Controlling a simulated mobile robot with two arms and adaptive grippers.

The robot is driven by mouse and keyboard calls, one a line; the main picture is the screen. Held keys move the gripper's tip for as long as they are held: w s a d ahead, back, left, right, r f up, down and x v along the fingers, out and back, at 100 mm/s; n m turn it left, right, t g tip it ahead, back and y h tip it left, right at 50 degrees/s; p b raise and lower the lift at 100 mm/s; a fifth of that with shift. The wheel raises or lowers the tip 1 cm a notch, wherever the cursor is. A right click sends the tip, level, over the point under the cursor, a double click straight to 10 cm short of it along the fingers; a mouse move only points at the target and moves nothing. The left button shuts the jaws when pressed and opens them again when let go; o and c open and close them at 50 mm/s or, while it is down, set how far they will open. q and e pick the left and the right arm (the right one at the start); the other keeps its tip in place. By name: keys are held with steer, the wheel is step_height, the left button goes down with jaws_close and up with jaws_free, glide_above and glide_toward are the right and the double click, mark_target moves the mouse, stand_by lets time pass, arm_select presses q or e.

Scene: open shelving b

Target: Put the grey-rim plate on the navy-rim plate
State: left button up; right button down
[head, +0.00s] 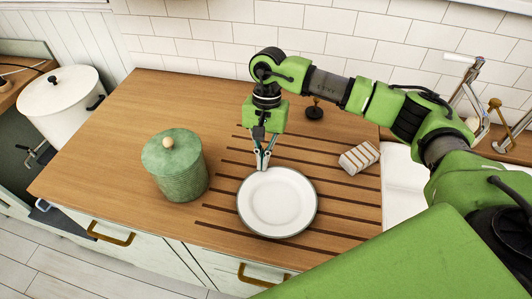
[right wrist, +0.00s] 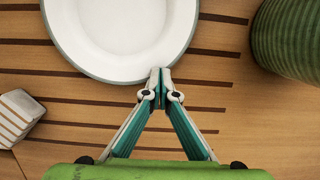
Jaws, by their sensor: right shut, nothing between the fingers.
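A white plate with a thin grey rim (head: 277,203) lies flat on the grooved part of the wooden counter. In the right wrist view the same plate (right wrist: 122,25) is cut off by the top edge, and its rim looks grey-green. No navy rim shows in either view; I cannot tell whether another plate is hidden under this one. My right gripper (head: 262,167) is shut and empty, pointing down at the plate's far edge. In the right wrist view its fingertips (right wrist: 160,75) meet just at the rim; I cannot tell whether they touch it. My left gripper is out of view.
A green ribbed jar with a lid (head: 178,172) stands left of the plate. A striped block (head: 359,157) lies to the right, near the white sink (head: 402,185). A small dark object (head: 315,110) stands behind. The counter's back left is clear. A white pot (head: 62,95) stands far left.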

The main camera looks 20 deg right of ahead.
mark_target(257, 193)
steer(key=s+a+b, duration=0.1)
steer(key=s+a, duration=0.1)
steer(key=s, duration=0.1)
steer(key=s+a+b, duration=0.1)
steer(key=shift+s+a+f+b, duration=0.2)
steer(key=shift+s+f+b, duration=0.1)
steer(key=shift+f+b, duration=0.05)
steer(key=shift+s+a+r, duration=0.1)
steer(key=shift+s+a, duration=0.1)
steer(key=shift+s, duration=0.1)
steer(key=shift+a+r, duration=0.1)
steer(key=shift+r, duration=0.05)
steer(key=shift+s, duration=0.1)
stand_by(0.4)
